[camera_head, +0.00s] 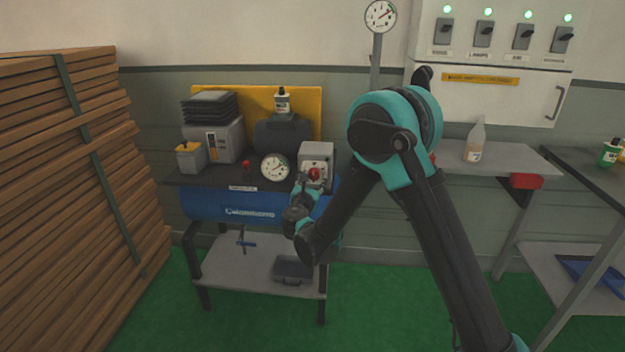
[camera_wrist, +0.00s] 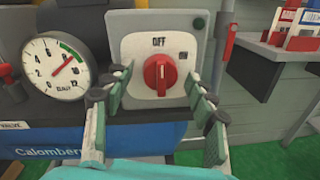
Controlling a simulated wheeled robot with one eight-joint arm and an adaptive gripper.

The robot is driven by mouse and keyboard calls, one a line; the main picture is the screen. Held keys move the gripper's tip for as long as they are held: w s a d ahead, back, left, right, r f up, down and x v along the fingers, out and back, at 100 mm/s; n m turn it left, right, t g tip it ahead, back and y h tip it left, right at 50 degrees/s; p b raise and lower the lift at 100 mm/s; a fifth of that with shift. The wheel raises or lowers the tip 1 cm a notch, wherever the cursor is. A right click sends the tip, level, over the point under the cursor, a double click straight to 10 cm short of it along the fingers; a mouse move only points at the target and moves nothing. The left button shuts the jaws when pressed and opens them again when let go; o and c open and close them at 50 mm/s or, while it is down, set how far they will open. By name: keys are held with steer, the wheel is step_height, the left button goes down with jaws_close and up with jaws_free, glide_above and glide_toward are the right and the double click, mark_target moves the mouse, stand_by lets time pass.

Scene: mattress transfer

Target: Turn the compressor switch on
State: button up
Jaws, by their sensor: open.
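The compressor (camera_head: 250,207) is a blue tank with black parts on a grey stand, left of centre in the head view. Its switch is a red rotary knob (camera_wrist: 159,76) on a light grey box (camera_wrist: 187,38), labelled OFF at the top and ON to the upper right. The knob's grip stands upright, towards OFF. My gripper (camera_wrist: 158,98) is open, with one finger on each side of the knob and visible gaps between. In the head view my gripper (camera_head: 304,187) is in front of the switch box, partly covering it.
A round pressure gauge (camera_wrist: 57,67) sits just left of the switch box; its needle points to the upper right. A red-handled valve (camera_wrist: 229,40) is at the right. Stacked wooden boards (camera_head: 65,170) stand at the left. A grey shelf (camera_head: 510,160) with a bottle is at the right.

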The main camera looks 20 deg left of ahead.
steer(key=shift+c, duration=0.2)
steer(key=c, duration=1.1)
steer(key=shift+c, duration=0.2)
steer(key=shift+m, duration=0.3)
steer(key=m, duration=0.5)
steer(key=m+g, duration=0.1)
steer(key=m, duration=0.4)
steer(key=shift+d+r+m, duration=0.1)
steer(key=shift+m, duration=0.3)
steer(key=o, duration=1.2)
